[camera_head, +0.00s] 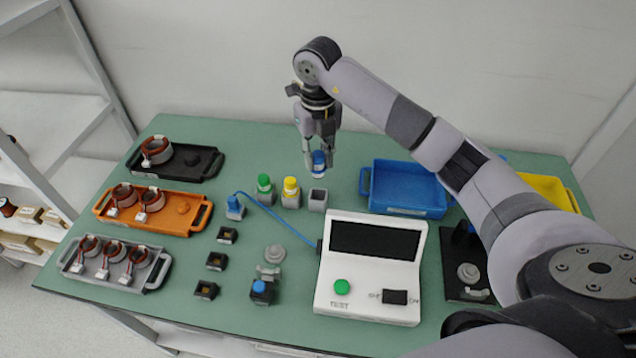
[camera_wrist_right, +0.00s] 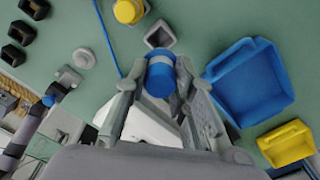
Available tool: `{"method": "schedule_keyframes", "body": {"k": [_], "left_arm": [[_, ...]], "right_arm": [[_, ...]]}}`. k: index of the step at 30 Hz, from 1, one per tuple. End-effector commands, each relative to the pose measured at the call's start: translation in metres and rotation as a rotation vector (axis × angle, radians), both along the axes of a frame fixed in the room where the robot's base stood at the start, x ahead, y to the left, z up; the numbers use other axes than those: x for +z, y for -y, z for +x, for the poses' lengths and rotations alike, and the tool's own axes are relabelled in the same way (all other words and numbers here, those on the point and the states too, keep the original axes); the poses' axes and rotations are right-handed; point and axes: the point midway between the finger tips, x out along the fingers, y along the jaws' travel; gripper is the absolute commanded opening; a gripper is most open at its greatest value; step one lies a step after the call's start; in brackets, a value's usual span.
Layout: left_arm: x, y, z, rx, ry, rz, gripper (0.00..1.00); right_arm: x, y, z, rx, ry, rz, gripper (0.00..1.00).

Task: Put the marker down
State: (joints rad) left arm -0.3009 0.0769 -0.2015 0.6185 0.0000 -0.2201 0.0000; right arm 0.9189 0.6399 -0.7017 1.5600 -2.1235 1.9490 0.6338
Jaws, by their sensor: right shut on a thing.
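My right gripper (camera_head: 318,162) is shut on the blue marker (camera_head: 319,165) and holds it upright above the table. In the wrist view the blue marker (camera_wrist_right: 160,76) sits between the fingers of the right gripper (camera_wrist_right: 161,85). A grey square holder (camera_head: 318,201) stands just below the marker and looks empty; the wrist view also shows its opening (camera_wrist_right: 160,35). The marker seems apart from the holder. A green marker (camera_head: 264,183) and a yellow marker (camera_head: 290,185) stand in similar holders to the left. My left gripper is not in view.
A blue tray (camera_head: 405,210) lies to the right of the holder and a white test box (camera_head: 371,245) in front. A blue cable (camera_head: 275,217) runs to the box. Orange (camera_head: 165,225), grey and black trays hold stators at the left.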

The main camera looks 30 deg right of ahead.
Motion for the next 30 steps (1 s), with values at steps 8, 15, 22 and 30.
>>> {"method": "schedule_keyframes", "body": {"k": [8,15,22,30], "left_arm": [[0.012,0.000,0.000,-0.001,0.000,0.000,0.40],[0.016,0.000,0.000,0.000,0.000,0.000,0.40],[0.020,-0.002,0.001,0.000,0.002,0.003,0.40],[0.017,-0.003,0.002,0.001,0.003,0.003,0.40]], "right_arm": [[-0.044,0.000,0.000,0.001,0.001,0.000,0.00],[-0.064,0.000,-0.001,0.001,-0.002,-0.001,0.00],[-0.091,0.000,0.000,0.001,0.001,0.000,0.00],[-0.093,0.000,0.000,0.002,0.002,-0.001,0.00]]}}
